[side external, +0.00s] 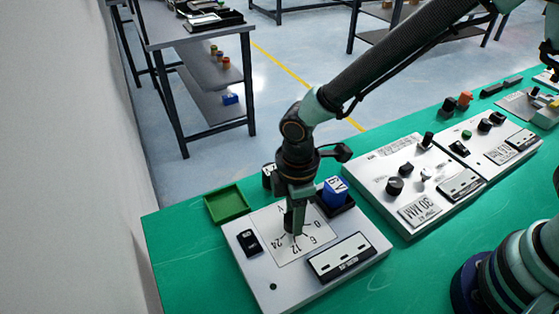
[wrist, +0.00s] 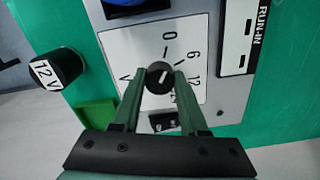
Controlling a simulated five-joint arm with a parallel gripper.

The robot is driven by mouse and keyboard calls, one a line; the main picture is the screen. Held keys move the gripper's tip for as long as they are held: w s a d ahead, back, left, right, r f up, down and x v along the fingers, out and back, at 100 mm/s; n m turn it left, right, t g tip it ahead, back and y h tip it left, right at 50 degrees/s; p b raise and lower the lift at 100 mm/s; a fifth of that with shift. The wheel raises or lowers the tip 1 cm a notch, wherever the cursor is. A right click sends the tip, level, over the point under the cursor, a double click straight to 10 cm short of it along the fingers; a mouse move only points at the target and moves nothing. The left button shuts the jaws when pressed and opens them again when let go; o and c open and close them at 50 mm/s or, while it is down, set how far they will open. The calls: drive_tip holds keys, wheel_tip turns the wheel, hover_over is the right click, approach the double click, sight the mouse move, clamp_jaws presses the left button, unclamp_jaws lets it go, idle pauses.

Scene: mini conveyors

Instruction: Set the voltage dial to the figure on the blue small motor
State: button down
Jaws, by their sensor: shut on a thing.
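The voltage dial is a round black knob (wrist: 159,76) on a white plate (wrist: 120,52) with figures 0, 6, 12 and 24. A pale mark shows on the knob; I cannot tell which figure it points at. My gripper (wrist: 160,82) is shut on the knob, one finger on each side. In the side view my gripper (side external: 294,226) points down at the plate and hides the knob. The blue small motor (side external: 335,191) stands behind the dial, its white label upside down and seeming to read 6 V. Only its blue edge (wrist: 135,4) shows in the wrist view.
A black motor labelled 12 V (wrist: 58,70) stands beside the dial panel. A green tray (side external: 228,203) lies at the left. A RUN-IN strip (side external: 342,257) and a black switch (side external: 249,242) flank the dial. Another panel with knobs (side external: 409,178) stands to the right.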

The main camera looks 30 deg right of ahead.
drive_tip(key=m, duration=0.6)
drive_tip(key=shift+m, duration=0.4)
idle(0.4)
drive_tip(key=shift+c, duration=2.2)
unclamp_jaws()
wheel_tip(320, 180, up, 12)
